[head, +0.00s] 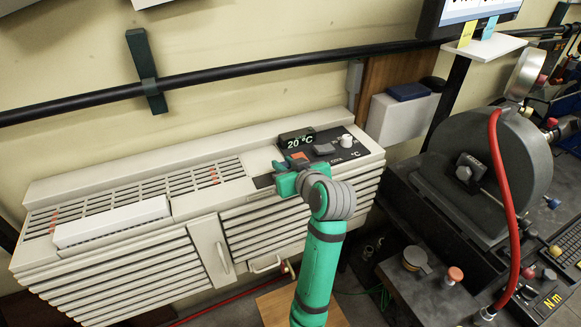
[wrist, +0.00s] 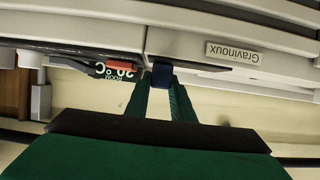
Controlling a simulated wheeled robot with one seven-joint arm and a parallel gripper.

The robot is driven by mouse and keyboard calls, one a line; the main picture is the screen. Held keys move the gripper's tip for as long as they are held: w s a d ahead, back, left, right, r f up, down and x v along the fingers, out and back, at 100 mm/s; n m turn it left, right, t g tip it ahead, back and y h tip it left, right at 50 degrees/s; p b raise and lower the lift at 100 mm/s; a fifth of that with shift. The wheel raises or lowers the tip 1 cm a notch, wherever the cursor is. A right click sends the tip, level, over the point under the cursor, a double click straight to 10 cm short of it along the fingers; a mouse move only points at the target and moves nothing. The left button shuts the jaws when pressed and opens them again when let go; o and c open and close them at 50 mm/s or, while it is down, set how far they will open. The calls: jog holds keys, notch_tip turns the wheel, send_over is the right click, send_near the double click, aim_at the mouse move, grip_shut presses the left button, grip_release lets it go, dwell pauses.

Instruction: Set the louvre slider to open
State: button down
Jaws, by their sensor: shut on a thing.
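The long cream heater unit (head: 120,270) stands against the wall. My gripper (head: 282,175) is at the left end of its dark control panel (head: 345,150), reaching in from the front. In the wrist view, the two green fingers are closed on a small dark blue knob (wrist: 162,74), which looks like the louvre slider's. A short dark strip (head: 263,181) shows just left of my gripper; the rest of the slider's track and any marks on it are hidden. A long white louvre flap (head: 112,221) lies on the top grille at the left.
Beside the knob are an orange-red switch (head: 300,158), a dark lever-like control (head: 323,149), a pale round dial (head: 346,140) and a display (head: 297,138) reading 20 °C. A black pipe (head: 240,69) runs along the wall above. Machinery with a red hose (head: 500,190) stands right.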

jog(key=shift+d, duration=0.25)
jog(key=c, duration=1.5)
grip_release()
jog(key=shift+w+d, duration=0.1)
